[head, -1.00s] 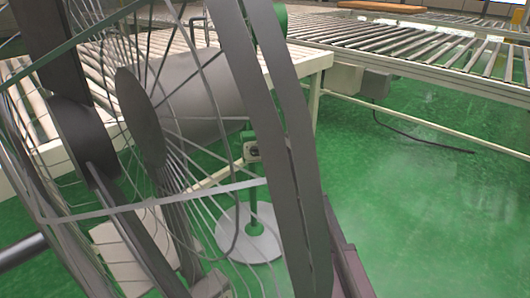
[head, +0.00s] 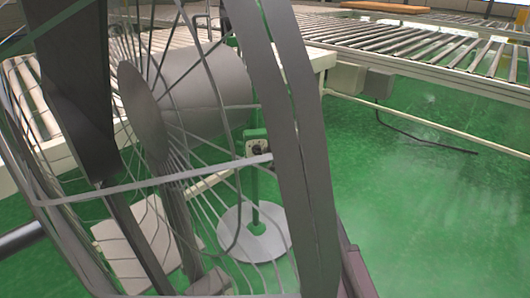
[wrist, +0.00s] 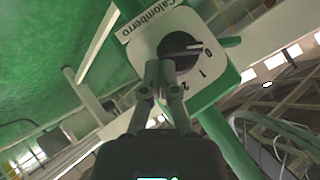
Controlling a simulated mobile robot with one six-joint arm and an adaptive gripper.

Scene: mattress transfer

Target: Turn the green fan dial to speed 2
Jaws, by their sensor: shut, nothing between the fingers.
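The green fan's dial (wrist: 178,48) is a round black knob on a white plate (wrist: 226,74) in the wrist view. Its pale pointer mark is towards the right, near the number that looks like 0. Other numbers follow around the lower right of the knob, partly hidden by a finger. My gripper (wrist: 163,75) is shut and empty, its fingertips at the knob's lower edge; I cannot tell whether they touch it. In the head view, the fan's green control box (head: 256,135) sits on a green pole above a round white base (head: 252,235). My gripper is not clear there.
A large grey caged fan (head: 140,105) fills the left foreground of the head view and partly blocks the green fan. Roller conveyors (head: 440,48) run behind. A black cable (head: 430,146) lies on the green floor, which is open at right.

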